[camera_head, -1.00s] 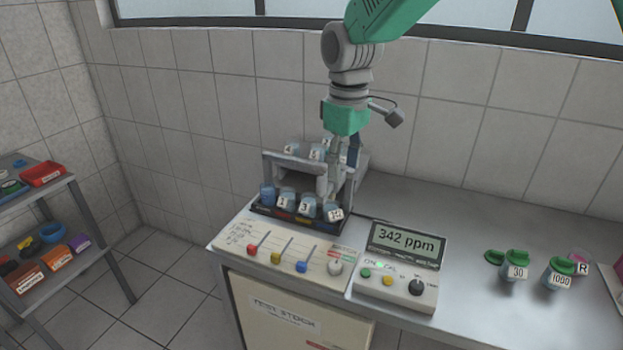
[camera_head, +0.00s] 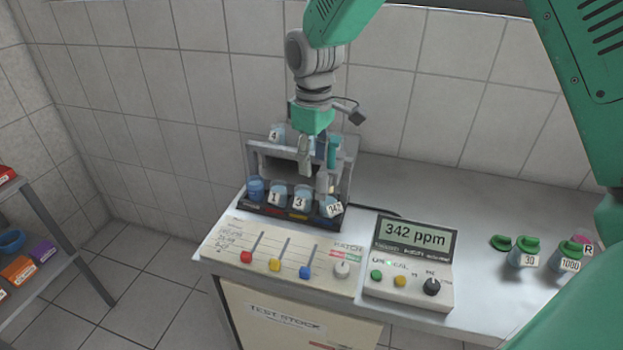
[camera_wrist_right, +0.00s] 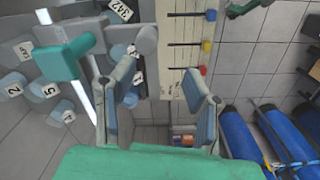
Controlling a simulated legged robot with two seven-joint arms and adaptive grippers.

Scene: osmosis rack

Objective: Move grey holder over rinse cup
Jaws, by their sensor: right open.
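My right gripper (camera_head: 305,165) hangs open and empty above the rack's front row, left of a teal upright piece (camera_head: 333,150). In the right wrist view its fingers (camera_wrist_right: 158,80) are spread with nothing between them. The wrist view shows a grey cylinder on a grey arm (camera_wrist_right: 145,39), beside the left finger and apart from it; this looks like the grey holder. The arm's other end carries a teal piece (camera_wrist_right: 60,61). A blue cup without a readable label (camera_head: 256,189) stands at the rack's front left. A cup marked R (camera_head: 582,240) stands far right. I cannot tell which is the rinse cup.
The grey rack frame (camera_head: 348,172) surrounds cups marked 1 (camera_head: 278,194), 3 (camera_head: 301,197) and 342 (camera_head: 331,205). A lever panel (camera_head: 282,258) and a 342 ppm meter (camera_head: 411,262) lie in front. Free counter (camera_head: 440,195) lies behind the meter.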

